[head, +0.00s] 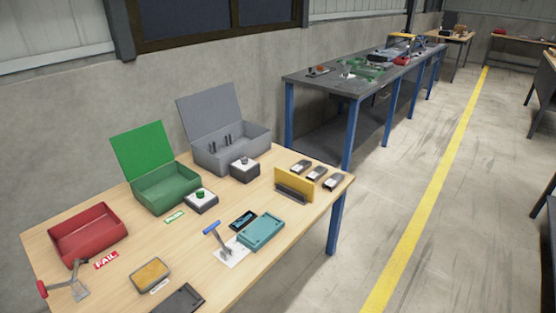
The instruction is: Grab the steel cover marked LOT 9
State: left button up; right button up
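Several small dark pieces with light tops stand in a short row at the right end of the wooden table: one at the back (299,166), one in the middle (316,174) and one in front (334,183). They could be covers, but any lettering on them is too small to read. I cannot tell which thing, if any, is marked LOT 9. A dark flat tray-like piece (180,300) lies at the near edge, partly cut off by the frame. Neither of my grippers is in view.
The wooden table (120,233) holds a red bin (88,232), open green box (167,189), open grey box (232,149), yellow plate (294,184), teal case (261,231), blue-handled tool (217,237) and red-handled clamp (67,283).

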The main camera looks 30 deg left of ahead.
aim_at(317, 173)
jog(key=i+j+u, duration=0.15)
jog(key=i+u, duration=0.15)
jog(key=i, duration=0.15)
jog(key=i+u, duration=0.25)
jog(key=i, duration=0.15)
